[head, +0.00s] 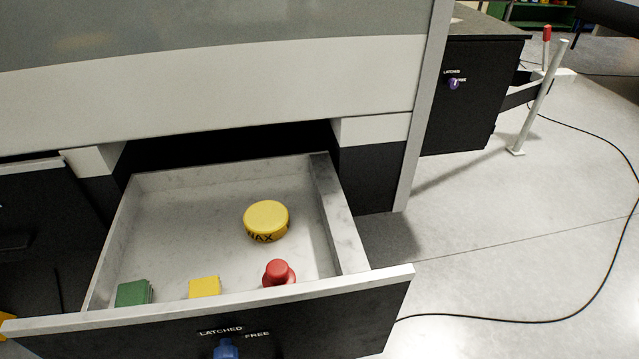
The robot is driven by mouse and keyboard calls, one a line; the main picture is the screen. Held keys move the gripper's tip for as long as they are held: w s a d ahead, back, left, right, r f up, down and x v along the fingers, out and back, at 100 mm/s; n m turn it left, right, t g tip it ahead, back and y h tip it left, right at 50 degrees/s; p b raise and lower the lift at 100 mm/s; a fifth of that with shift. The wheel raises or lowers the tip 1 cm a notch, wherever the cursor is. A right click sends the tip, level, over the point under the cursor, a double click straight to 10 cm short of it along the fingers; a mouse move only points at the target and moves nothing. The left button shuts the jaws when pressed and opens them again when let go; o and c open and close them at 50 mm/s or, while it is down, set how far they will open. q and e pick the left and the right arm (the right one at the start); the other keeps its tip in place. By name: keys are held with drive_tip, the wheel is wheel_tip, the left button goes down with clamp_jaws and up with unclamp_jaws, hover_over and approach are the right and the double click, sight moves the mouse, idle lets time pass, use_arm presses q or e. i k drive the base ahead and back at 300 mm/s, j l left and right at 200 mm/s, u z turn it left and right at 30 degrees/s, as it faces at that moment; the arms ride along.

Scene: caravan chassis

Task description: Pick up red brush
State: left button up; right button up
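A small red object with a round knob on top (278,272) stands in the open drawer (340,225), close behind its front panel. It may be the red brush; its lower part is hidden by the panel, so bristles do not show. Neither of my grippers is in view.
The drawer also holds a yellow round tin (266,220), a yellow block (204,287) and a green block (133,293). A blue latch knob (226,348) sits on its front. The caravan's pale body (220,110) overhangs the drawer's back. A black cable (520,321) crosses open floor at right.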

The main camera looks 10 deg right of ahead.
sight(278, 273)
drive_tip(key=l+u, duration=0.15)
drive_tip(key=l, duration=0.25)
drive_tip(key=k+l+u, duration=0.2)
drive_tip(key=l, duration=0.2)
drive_tip(key=l+u, duration=0.15)
drive_tip(key=l, duration=0.25)
drive_tip(key=k+l+u, duration=0.15)
drive_tip(key=l, duration=0.25)
